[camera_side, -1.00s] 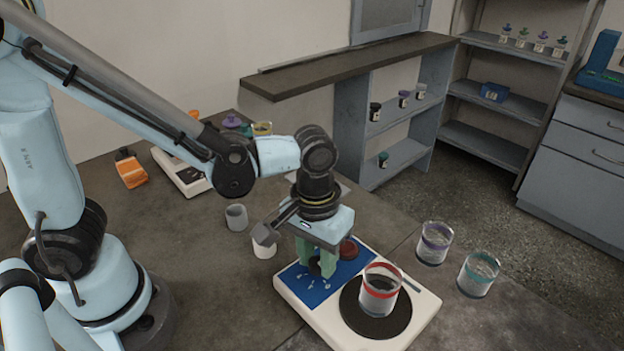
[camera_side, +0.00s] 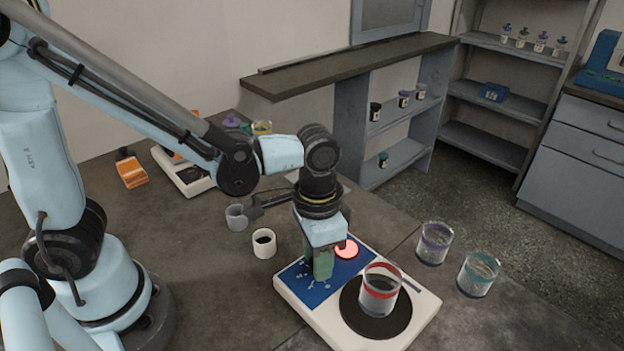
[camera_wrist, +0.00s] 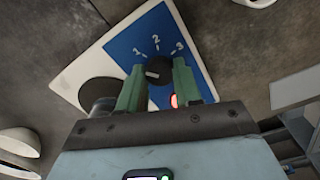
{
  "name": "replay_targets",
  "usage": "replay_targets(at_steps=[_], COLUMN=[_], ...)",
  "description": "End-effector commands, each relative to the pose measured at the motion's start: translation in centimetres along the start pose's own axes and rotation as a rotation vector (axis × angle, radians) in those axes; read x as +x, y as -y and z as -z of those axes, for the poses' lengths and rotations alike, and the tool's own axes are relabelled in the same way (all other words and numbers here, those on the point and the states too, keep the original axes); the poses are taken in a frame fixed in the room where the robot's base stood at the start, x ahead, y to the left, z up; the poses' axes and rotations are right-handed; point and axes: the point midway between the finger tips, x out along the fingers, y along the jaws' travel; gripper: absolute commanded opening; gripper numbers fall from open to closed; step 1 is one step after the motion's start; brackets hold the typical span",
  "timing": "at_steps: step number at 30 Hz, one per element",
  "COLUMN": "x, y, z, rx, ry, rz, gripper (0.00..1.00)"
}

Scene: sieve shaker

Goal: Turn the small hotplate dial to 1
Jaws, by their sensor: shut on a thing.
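The small hotplate (camera_side: 302,312) is white with a blue panel (camera_side: 298,283) and a dark round heating plate. In the wrist view its black dial (camera_wrist: 160,68) sits between my gripper's green fingers, below printed numerals 1, 2 and 3 (camera_wrist: 157,40). The dial's white mark lies on its left side, nearest to 1 among the numerals; exact alignment is hard to tell. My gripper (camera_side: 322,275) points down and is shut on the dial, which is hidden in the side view. The indicator lamp (camera_side: 346,249) glows red beside it.
A red-banded beaker (camera_side: 380,288) stands on the heating plate, close to my gripper. Purple-banded (camera_side: 434,243) and teal-banded (camera_side: 479,274) beakers stand to the right. A white cup (camera_side: 264,244) and a grey cup (camera_side: 237,217) stand behind left.

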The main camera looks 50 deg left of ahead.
Motion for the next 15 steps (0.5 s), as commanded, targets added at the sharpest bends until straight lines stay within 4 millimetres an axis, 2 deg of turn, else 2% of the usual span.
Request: replay_targets(at_steps=[6, 15], x=[0.01, 0.02], y=[0.02, 0.03], z=[-0.11, -0.13], rx=[0.145, 0.257], ry=[0.009, 0.014], rz=[-0.001, -0.001], gripper=[0.03, 0.03])
